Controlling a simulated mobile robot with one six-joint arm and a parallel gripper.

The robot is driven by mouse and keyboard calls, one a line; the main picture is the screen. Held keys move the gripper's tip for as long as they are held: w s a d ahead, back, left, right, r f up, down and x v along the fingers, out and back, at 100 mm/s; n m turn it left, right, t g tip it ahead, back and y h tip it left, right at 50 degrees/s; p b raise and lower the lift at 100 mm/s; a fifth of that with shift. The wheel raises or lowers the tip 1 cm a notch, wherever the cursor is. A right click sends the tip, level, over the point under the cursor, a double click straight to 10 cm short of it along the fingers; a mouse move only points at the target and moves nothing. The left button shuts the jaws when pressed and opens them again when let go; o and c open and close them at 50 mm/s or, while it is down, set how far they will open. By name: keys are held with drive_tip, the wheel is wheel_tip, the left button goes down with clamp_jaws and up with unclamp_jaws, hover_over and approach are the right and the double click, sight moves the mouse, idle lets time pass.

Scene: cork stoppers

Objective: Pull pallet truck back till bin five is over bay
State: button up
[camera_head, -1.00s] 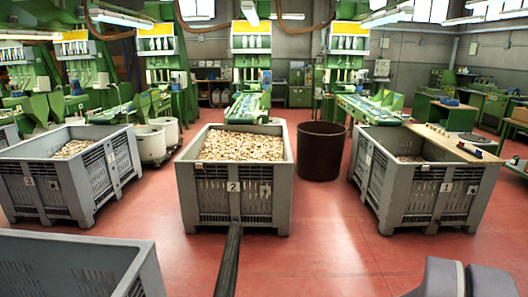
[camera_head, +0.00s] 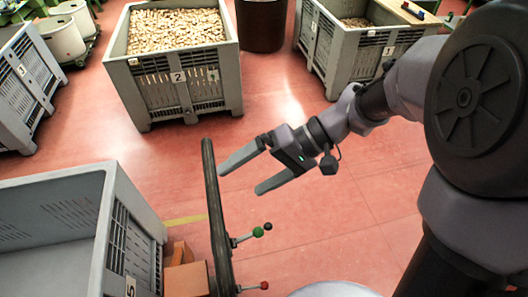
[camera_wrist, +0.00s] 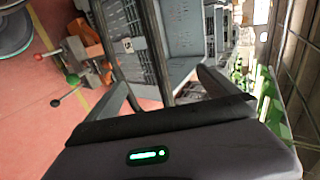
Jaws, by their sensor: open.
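Bin five (camera_head: 119,240), a grey crate labelled 5, is at lower left in the head view, partly cut off. It also shows in the wrist view (camera_wrist: 182,45). Orange parts of the pallet truck (camera_head: 187,279) show beside the bin. The truck's dark upright handle (camera_head: 212,200) has levers with green and red knobs. My gripper (camera_head: 240,181) is open, its fingers pointing left just right of the handle. In the wrist view the dark handle bars (camera_wrist: 155,45) appear in front of the open fingers (camera_wrist: 162,78); I cannot tell whether they touch.
A yellow floor line (camera_head: 186,220) shows behind the handle; the rest of the bay is hidden or out of view. Bin two (camera_head: 188,96), full of corks, stands behind. Bin three (camera_head: 30,85) is at left, bin one (camera_head: 352,62) at right. Red floor between is clear.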

sight(219, 196)
drive_tip(key=b+x, duration=0.6)
drive_tip(key=x, duration=0.3)
drive_tip(key=shift+f, duration=0.25)
drive_tip(key=shift+s+a, duration=0.1)
drive_tip(key=shift+a, duration=0.3)
clamp_jaws()
idle(0.6)
